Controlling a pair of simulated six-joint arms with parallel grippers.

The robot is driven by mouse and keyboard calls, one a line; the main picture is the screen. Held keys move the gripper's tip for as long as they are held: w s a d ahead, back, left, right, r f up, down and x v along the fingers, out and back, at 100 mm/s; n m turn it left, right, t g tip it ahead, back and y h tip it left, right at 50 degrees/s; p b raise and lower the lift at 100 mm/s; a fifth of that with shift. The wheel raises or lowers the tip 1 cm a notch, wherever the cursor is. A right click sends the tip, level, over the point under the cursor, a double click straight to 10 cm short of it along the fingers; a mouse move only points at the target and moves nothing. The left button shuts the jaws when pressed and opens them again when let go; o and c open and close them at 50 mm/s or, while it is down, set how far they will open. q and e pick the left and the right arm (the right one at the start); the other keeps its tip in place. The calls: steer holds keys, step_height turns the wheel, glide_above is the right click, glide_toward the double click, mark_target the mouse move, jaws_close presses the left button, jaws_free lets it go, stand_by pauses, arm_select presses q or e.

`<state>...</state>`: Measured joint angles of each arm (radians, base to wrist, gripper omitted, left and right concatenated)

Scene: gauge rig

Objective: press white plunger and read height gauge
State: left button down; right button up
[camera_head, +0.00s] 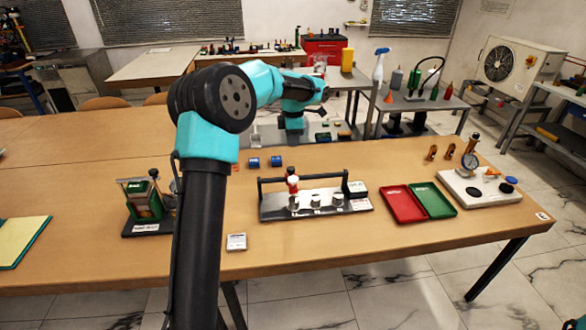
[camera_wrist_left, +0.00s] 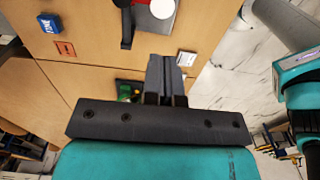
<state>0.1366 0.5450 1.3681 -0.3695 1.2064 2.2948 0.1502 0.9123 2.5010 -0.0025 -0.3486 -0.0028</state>
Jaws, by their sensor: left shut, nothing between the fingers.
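A dial gauge (camera_head: 470,160) stands upright on a white base plate (camera_head: 462,190) at the right end of the table. The base also carries a blue disc (camera_head: 511,180) and a dark disc (camera_head: 506,188). The dial is too small to read. My left gripper (camera_head: 321,111) is raised, well left of the gauge and apart from it. In the left wrist view my left gripper (camera_wrist_left: 165,75) has its fingers together, with nothing held. My right gripper is not in view.
A metal fixture (camera_head: 352,205) with a black handle stands mid-table. A red tray (camera_head: 404,204) and a green tray (camera_head: 432,200) lie between it and the gauge base. A green device (camera_head: 146,203), blue cylinders (camera_head: 276,161) and a small white box (camera_head: 236,242) lie further left.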

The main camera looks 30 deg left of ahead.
mark_target(293, 178)
arm_select(q)
step_height(293, 178, down, 14)
steer(key=shift+f, duration=0.1)
stand_by(0.5)
steer(key=shift+f, duration=1.2)
steer(key=shift+s+d+f, duration=0.1)
step_height(293, 178, up, 15)
stand_by(0.8)
